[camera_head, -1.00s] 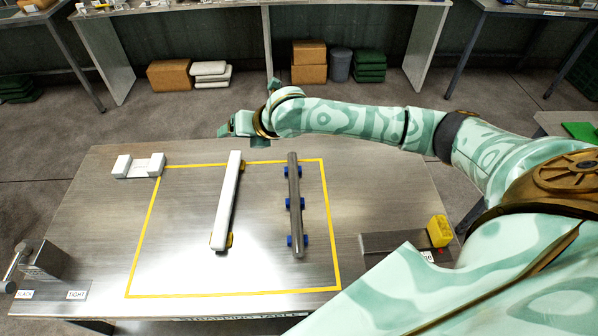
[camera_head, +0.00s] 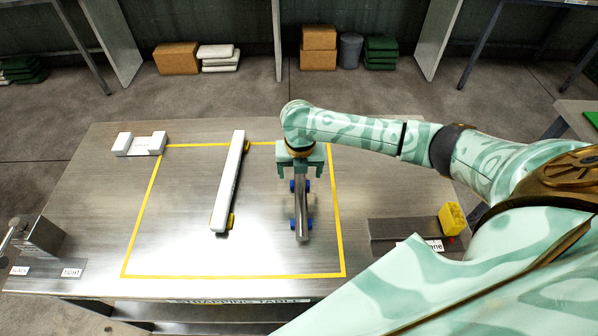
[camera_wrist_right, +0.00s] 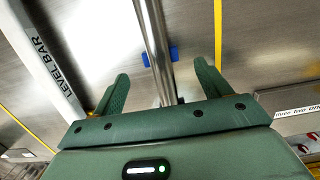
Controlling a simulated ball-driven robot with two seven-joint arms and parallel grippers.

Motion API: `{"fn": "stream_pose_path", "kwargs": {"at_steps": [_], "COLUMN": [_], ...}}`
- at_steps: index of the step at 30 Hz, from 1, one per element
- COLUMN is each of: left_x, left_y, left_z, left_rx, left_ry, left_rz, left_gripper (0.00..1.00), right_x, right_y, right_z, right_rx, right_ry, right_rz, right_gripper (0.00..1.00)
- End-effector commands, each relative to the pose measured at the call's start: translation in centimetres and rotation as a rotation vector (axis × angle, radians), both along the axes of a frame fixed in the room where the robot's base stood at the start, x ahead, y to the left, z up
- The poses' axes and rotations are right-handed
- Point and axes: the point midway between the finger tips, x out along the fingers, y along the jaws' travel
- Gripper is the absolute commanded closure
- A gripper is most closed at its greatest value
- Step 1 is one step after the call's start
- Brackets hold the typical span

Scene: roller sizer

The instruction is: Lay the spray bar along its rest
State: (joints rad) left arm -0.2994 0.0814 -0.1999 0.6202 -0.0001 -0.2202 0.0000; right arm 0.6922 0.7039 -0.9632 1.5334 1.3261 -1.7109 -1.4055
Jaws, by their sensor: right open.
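The spray bar appears to be the dark grey metal bar (camera_head: 302,215) on the table, its near end toward me. Blue pieces (camera_head: 309,223) show on both sides of it; I cannot tell whether they are fixed to the bar or are its rest. My right gripper (camera_head: 300,170) is open over the far part of the bar and hides that end. In the right wrist view the bar (camera_wrist_right: 154,40) runs between the two spread fingers (camera_wrist_right: 160,75), with a gap on each side. My left gripper is not in view.
A white bar (camera_head: 229,185) marked LEVEL BAR, with yellow feet, lies left of the metal bar. A white notched block (camera_head: 139,145) stands at the table's far left. A yellow block (camera_head: 451,218) is at the right. Yellow tape (camera_head: 235,277) frames the middle, mostly clear.

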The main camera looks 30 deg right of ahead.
Motion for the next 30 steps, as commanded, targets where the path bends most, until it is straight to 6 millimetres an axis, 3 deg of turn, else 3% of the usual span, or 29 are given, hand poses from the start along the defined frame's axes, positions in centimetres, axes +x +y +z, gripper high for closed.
{"fn": "stream_pose_path", "kwargs": {"at_steps": [5, 13, 20, 27, 30], "left_x": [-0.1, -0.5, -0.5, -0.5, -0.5], "left_y": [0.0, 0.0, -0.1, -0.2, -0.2], "left_z": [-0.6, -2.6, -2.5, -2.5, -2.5], "left_rx": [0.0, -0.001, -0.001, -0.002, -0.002], "left_ry": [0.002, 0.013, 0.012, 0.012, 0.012], "left_rz": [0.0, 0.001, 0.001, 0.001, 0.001], "left_gripper": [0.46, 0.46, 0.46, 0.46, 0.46], "right_x": [0.1, 0.6, 0.6, 0.6, 0.7], "right_y": [-0.1, -0.4, -0.4, -0.4, -0.4], "right_z": [-1.2, -5.4, -5.4, -5.4, -5.4], "right_rx": [-0.001, -0.002, -0.001, -0.001, -0.001], "right_ry": [0.001, 0.001, -0.003, -0.002, -0.003], "right_rz": [0.0, 0.0, 0.001, 0.001, 0.001], "right_gripper": [0.24, 0.24, 0.24, 0.85, 0.9]}}
